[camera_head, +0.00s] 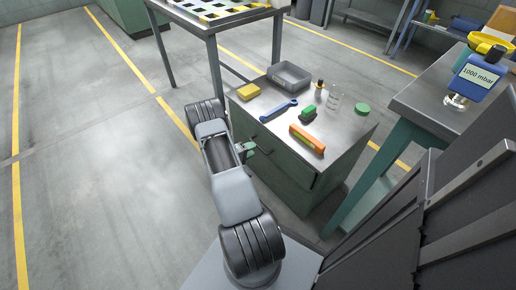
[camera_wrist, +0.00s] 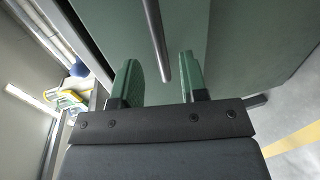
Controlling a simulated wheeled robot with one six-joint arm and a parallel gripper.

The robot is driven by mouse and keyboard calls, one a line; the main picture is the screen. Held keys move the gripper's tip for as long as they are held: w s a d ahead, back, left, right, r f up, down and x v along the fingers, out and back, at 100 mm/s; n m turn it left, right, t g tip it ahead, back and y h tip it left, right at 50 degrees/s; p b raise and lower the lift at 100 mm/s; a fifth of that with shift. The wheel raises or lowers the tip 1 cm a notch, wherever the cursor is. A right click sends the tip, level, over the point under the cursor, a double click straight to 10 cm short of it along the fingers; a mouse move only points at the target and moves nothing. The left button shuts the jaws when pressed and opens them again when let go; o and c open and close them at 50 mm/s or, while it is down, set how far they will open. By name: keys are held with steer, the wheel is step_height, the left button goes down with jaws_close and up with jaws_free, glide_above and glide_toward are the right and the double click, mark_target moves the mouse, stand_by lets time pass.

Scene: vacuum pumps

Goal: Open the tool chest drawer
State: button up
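A grey bar handle (camera_wrist: 155,40) on the green drawer front (camera_wrist: 228,40) shows between the fingers, with a gap on both sides. Its end reaches down between them. The drawer looks closed, though my arm hides part of that face in the head view.
On the chest top are a yellow sponge (camera_head: 248,91), a grey tray (camera_head: 289,76), a blue wrench (camera_head: 279,111), an orange level (camera_head: 307,139) and small items. The floor at left is clear.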

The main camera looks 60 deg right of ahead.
mark_target(258, 145)
steer(key=shift+b+x, duration=0.4)
steer(key=shift+x, duration=2)
steer(key=shift+a, duration=0.1)
jaws_close()
